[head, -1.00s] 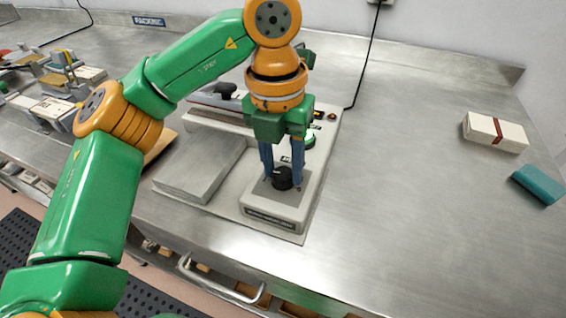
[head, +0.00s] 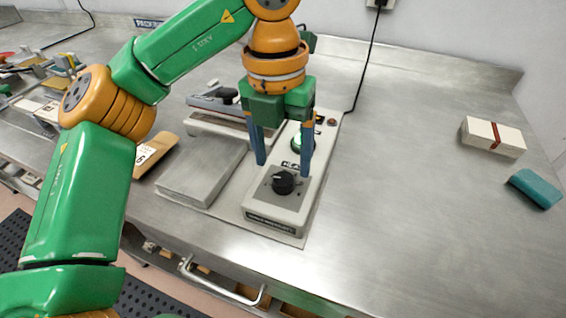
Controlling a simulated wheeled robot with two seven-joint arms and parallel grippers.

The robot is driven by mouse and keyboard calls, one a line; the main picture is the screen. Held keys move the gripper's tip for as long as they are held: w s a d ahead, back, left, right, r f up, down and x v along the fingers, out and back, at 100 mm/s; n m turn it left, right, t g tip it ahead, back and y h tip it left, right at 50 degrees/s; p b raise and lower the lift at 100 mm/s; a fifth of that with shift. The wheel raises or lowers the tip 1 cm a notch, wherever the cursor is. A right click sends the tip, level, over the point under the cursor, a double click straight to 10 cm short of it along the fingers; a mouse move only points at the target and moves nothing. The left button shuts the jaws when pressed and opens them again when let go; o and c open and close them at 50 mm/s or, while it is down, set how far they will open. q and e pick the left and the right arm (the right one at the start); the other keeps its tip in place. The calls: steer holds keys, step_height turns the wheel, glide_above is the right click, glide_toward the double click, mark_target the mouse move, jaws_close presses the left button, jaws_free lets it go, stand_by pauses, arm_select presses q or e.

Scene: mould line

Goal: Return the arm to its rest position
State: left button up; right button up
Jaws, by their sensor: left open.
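My left arm is green and orange and comes in from the left in the head view. My left gripper (head: 282,170) is open and empty, with its two blue fingers pointing down. It is above a grey machine (head: 277,217) on the steel bench. The machine's black knob (head: 283,182) is in view just below the fingertips, apart from them. A lit green button (head: 299,143) shows partly behind the fingers. My right gripper is not in view.
A grey flat plate (head: 203,172) belongs to or lies beside the machine at left. A banded stack of cards (head: 493,137) and a teal block (head: 536,188) lie at right. A black cable (head: 366,65) runs up the wall. The bench between machine and stack is clear.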

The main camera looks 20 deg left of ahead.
arm_select(q)
step_height(320, 180, up, 4)
steer(key=shift+s+f+p, duration=0.1)
steer(key=shift+f+p, duration=0.1)
steer(key=shift+p, duration=0.2)
steer(key=shift+a, duration=0.1)
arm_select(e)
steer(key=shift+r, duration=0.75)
